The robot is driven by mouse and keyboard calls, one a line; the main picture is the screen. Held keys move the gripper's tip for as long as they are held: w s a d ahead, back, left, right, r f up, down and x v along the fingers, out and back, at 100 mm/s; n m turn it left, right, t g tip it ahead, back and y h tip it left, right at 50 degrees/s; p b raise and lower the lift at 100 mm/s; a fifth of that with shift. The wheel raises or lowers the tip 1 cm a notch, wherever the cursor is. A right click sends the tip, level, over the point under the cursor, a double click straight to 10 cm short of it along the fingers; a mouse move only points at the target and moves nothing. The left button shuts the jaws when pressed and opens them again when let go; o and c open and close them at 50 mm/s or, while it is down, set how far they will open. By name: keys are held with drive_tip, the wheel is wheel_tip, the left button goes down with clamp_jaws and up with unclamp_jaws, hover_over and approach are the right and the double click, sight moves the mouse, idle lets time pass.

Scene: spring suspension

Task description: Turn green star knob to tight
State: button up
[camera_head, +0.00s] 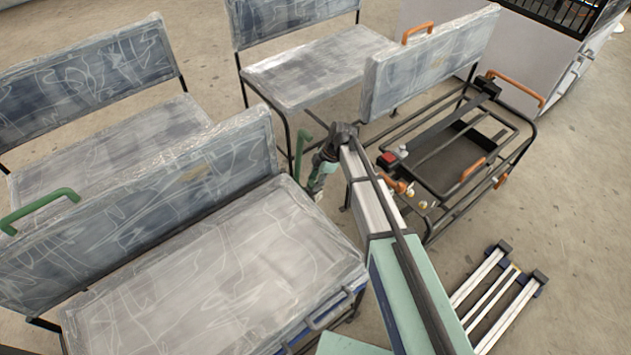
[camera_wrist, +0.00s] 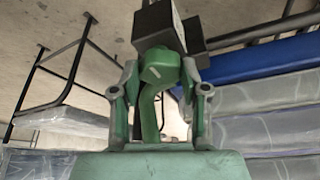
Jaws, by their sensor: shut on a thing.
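The green knob (camera_wrist: 160,66) shows at the upper middle of the wrist view, in front of a dark block (camera_wrist: 158,27). Its star outline cannot be made out clearly, and no tight marking is readable. My gripper (camera_wrist: 160,75) is shut on the green knob, with one finger on each side. In the head view my gripper (camera_head: 322,172) is down beside the near wrapped seat, by a green handle (camera_head: 302,148). The knob cannot be made out there, being small and partly behind my arm.
The wrapped seat (camera_head: 215,275) with blue underside stands left of my gripper. Other wrapped seats stand behind. A bare black frame (camera_head: 480,160) with orange handles and small knobs lies to the right. A loose rail assembly (camera_head: 497,295) lies on the open floor.

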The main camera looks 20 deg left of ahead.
drive_tip(key=m, duration=0.2)
drive_tip(key=m+t+b, duration=0.1)
drive_tip(key=shift+s+d+f+m+y, duration=0.1)
drive_tip(key=shift+s+m+y, duration=0.15)
drive_tip(key=shift+m+y, duration=0.15)
drive_tip(key=m+t, duration=0.1)
drive_tip(key=m, duration=0.2)
drive_tip(key=shift+s+m+t, duration=0.1)
drive_tip(key=shift+m+t, duration=0.2)
drive_tip(key=m+t, duration=0.1)
drive_tip(key=m, duration=0.2)
drive_tip(key=shift+s+m, duration=0.1)
drive_tip(key=shift+m, duration=0.2)
drive_tip(key=shift+m+t+h, duration=0.5)
drive_tip(key=shift+m+t, duration=0.3)
drive_tip(key=shift+m, duration=1.1)
drive_tip(key=o, duration=1.1)
drive_tip(key=shift+o, duration=0.2)
